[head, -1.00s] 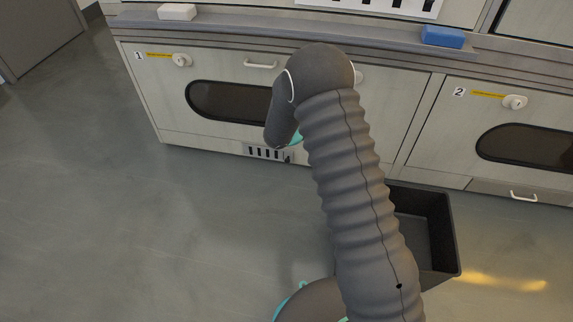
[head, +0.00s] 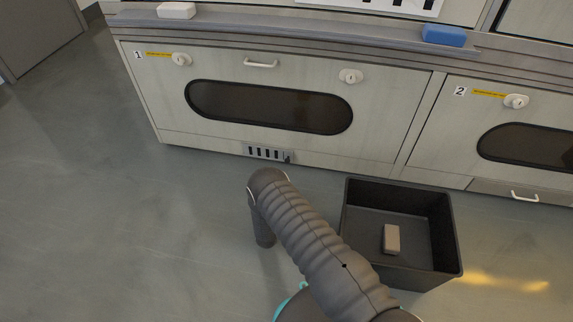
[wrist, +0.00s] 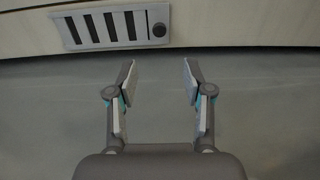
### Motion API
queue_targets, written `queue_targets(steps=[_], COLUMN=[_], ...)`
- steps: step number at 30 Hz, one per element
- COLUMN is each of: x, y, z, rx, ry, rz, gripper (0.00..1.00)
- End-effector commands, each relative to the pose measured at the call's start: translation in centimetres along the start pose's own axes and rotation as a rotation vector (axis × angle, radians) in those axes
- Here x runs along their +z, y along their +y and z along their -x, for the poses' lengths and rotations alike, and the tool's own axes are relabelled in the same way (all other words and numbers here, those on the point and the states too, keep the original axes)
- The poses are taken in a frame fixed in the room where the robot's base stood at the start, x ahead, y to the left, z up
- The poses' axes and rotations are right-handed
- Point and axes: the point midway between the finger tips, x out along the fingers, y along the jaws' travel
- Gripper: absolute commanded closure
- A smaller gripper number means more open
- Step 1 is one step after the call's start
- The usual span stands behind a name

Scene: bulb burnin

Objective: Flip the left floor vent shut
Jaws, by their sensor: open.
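The left floor vent (head: 266,153) is a small light grey plate with dark upright slots, low on the front of cabinet 1, just above the floor. A small dark knob (head: 288,158) sits at its right end. In the wrist view the vent (wrist: 103,30) is at the top left, with its slots showing dark and the round knob (wrist: 159,30) at its right end. My gripper (wrist: 159,70) is open and empty, low over the floor, short of the vent and below the knob in the picture. In the head view my arm hides the fingers.
A black open bin (head: 449,232) with a grey-brown block (head: 391,239) inside stands on the floor right of my arm. Cabinet 1 has an oval window (head: 268,107). A white block (head: 176,10) and a blue block (head: 443,36) lie on the ledge. The floor at left is clear.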

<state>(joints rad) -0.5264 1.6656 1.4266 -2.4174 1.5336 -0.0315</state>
Motion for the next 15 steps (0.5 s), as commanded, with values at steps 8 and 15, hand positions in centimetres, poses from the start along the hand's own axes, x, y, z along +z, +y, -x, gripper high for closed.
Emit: queue_targets(steps=[8,15], x=[-0.2,-0.3], y=[0.0,0.0], z=[-2.9,-7.4], rx=[0.003,0.002], ry=[-0.003,-0.002], rz=[0.0,-0.001], gripper=[0.49,0.49])
